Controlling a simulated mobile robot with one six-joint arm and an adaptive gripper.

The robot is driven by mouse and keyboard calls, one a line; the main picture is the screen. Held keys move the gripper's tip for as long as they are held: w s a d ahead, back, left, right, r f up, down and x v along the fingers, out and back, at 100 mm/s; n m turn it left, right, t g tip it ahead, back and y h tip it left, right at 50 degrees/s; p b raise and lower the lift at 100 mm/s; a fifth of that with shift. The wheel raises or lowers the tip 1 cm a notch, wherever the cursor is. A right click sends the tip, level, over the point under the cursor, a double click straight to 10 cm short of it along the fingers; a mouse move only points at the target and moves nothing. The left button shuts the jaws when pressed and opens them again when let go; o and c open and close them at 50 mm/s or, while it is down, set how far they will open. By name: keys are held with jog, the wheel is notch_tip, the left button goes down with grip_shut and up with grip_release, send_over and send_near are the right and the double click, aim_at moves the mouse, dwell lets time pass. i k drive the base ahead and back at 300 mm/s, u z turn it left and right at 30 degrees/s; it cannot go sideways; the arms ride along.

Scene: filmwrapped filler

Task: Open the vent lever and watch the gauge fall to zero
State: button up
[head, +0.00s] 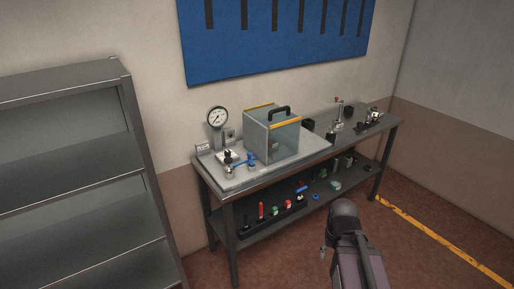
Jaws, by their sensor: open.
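The round white gauge (217,117) stands on a post at the left end of the workbench. Its needle is too small to read. A small valve fitting with a blue lever (250,159) sits on the bench below the gauge, left of a clear box. I cannot tell the lever's exact position, or whether it is the vent lever. My arm rises at the lower right, in front of the bench and well apart from the gauge and lever. A small part of my gripper (323,254) shows at the arm's left side; it is open, and the rest is hidden.
A clear box (283,142) with yellow edges and a black handle stands right of the fittings. More fittings (339,113) stand farther right. The lower shelf (258,231) holds several small items. Grey shelving (70,180) stands at left. Floor before the bench is clear.

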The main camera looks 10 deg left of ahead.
aim_at(249, 154)
jog(key=u, duration=0.15)
jog(key=i, duration=1.3)
jog(key=u, duration=0.55)
